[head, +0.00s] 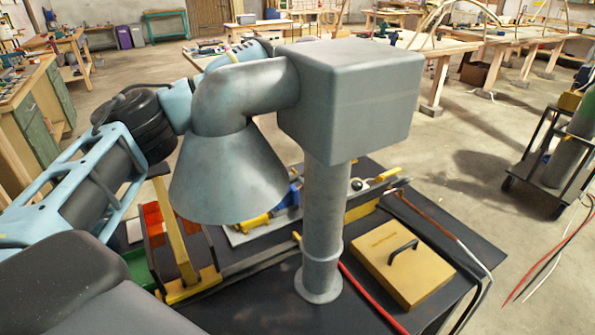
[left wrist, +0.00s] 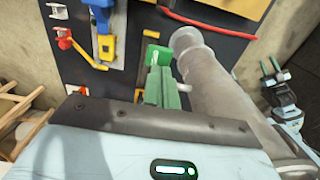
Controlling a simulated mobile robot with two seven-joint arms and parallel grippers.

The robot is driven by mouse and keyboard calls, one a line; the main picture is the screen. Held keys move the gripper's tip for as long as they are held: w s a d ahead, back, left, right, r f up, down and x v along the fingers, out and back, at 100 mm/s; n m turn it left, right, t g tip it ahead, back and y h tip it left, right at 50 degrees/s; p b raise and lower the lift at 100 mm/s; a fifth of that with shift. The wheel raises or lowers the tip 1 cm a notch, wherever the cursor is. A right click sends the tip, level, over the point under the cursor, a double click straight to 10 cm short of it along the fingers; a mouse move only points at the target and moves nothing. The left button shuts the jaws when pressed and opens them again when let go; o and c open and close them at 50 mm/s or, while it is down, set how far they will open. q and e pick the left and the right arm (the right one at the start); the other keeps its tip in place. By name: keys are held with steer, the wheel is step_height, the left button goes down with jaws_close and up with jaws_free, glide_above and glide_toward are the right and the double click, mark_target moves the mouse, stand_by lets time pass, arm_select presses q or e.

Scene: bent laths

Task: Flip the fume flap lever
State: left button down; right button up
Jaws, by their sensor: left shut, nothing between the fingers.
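The grey fume extractor has a cone hood (head: 230,175), an elbow duct, a box (head: 350,95) and a column (head: 325,210) on a dark bench. The column also shows in the left wrist view (left wrist: 208,80). A short pale stub (left wrist: 183,87) on the column may be the fume flap lever, but I cannot tell surely. My left gripper's green fingers (left wrist: 158,75) are shut and empty, just beside the column. In the head view the duct and box hide that gripper. My right gripper (left wrist: 270,66) shows at the right edge of the left wrist view, its two fingers apart.
A yellow box with a black handle (head: 400,262) sits right of the column. Blue and yellow clamps (left wrist: 101,35) and a red clamp (left wrist: 66,40) lie on the bench. A red hose (head: 372,298) runs along it. A cart with a cylinder (head: 570,145) stands at the right.

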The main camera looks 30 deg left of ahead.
arm_select(q)
steer(key=shift+f, duration=0.65)
stand_by(0.3)
steer(key=shift+r, duration=3.55)
